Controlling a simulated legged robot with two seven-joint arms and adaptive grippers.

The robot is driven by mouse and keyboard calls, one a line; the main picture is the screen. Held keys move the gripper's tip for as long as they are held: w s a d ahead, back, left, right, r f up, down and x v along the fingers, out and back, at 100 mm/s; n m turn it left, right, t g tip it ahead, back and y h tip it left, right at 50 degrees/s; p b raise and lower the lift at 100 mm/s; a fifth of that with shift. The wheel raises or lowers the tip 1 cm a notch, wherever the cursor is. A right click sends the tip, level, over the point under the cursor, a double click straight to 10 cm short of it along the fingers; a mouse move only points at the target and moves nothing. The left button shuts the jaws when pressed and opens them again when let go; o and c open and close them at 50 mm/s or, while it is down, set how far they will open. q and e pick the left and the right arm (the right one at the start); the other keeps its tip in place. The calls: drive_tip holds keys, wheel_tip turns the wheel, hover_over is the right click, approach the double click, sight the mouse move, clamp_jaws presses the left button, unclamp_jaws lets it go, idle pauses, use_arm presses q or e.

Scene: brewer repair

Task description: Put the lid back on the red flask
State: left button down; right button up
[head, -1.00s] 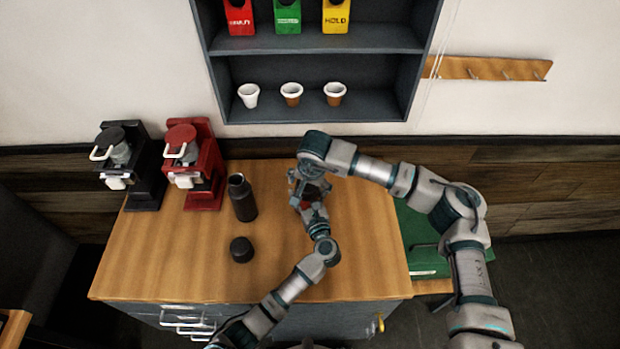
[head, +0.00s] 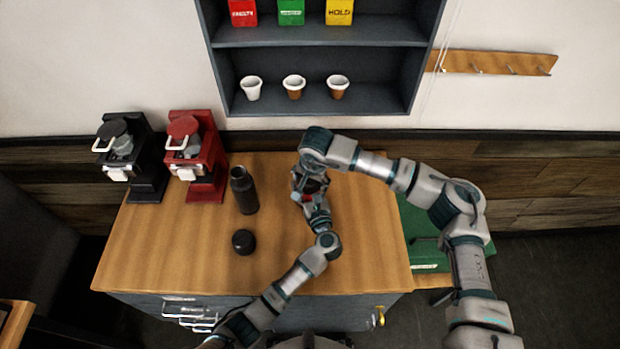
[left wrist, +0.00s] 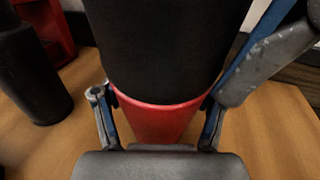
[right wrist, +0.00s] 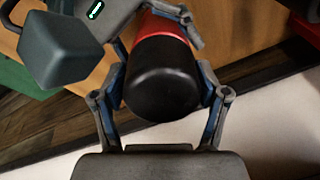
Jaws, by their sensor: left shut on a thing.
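The red flask (left wrist: 155,122) is held by my left gripper (left wrist: 160,118), whose fingers sit on both sides of its red body. A wide black lid (left wrist: 165,45) is at the upper end of the red body; in the right wrist view the black lid (right wrist: 162,90) meets the red part (right wrist: 160,24) with no gap I can see. My right gripper (right wrist: 162,92) has its fingers on either side of the lid; I cannot tell whether they press on it. In the head view both grippers meet over the table, largely hiding flask and lid.
A black flask (head: 244,192) stands open-topped on the wooden table (head: 170,250), with a loose black lid (head: 243,242) in front. Black (head: 140,160) and red (head: 200,165) brewers stand at the back left. A green surface (head: 425,240) lies right. The table's front left is clear.

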drive_tip(key=o, duration=0.3)
drive_tip(key=v, duration=1.2)
drive_tip(key=shift+d, duration=0.1)
drive_tip(key=shift+f, duration=0.1)
use_arm(q)
unclamp_jaws()
drive_tip(key=shift+s, duration=0.1)
drive_tip(key=v, duration=1.1)
drive_tip(key=shift+s+d, duration=0.25)
drive_tip(key=shift+s, duration=0.1)
